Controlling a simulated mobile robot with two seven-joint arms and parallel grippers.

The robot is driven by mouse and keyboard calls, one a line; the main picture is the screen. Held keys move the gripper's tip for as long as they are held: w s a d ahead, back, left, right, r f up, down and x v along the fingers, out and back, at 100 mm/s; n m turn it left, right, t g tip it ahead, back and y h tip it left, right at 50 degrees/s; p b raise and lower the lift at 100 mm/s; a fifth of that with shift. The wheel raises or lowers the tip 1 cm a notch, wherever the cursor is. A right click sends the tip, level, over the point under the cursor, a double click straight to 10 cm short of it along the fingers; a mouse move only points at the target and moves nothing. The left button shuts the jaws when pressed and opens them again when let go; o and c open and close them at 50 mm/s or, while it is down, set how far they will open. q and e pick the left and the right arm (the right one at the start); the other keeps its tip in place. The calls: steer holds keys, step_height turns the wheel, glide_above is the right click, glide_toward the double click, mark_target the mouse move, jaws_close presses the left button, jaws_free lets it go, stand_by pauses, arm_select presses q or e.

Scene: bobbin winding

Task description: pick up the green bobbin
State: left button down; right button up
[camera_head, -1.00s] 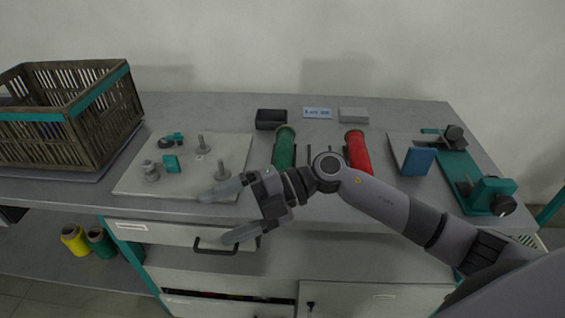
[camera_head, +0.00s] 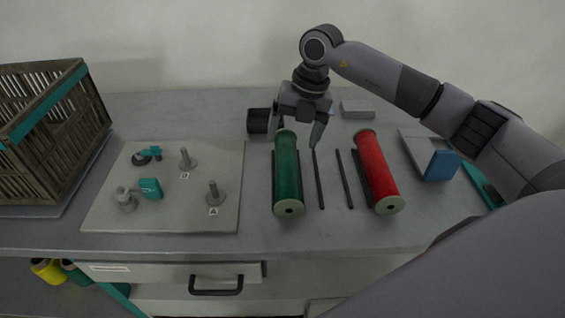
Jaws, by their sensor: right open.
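The green bobbin (camera_head: 288,176) lies lengthwise on the grey workbench, its pale end facing me. My right gripper (camera_head: 297,138) is open and points down over the far end of the green bobbin, with one finger on each side in the picture. I cannot tell how high above the bobbin the fingertips are. My left gripper does not show.
A red bobbin (camera_head: 373,168) lies to the right, with thin dark rods (camera_head: 318,180) between the two. A light board (camera_head: 100,212) with pegs is at left, beside a slatted crate (camera_head: 75,130). A black block (camera_head: 258,121) stands close by the gripper.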

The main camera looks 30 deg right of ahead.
mark_target(289, 152)
steer(key=x, duration=0.5)
steer(key=shift+s+f, duration=0.15)
steer(key=shift+f, duration=0.25)
steer(key=c, duration=1.3)
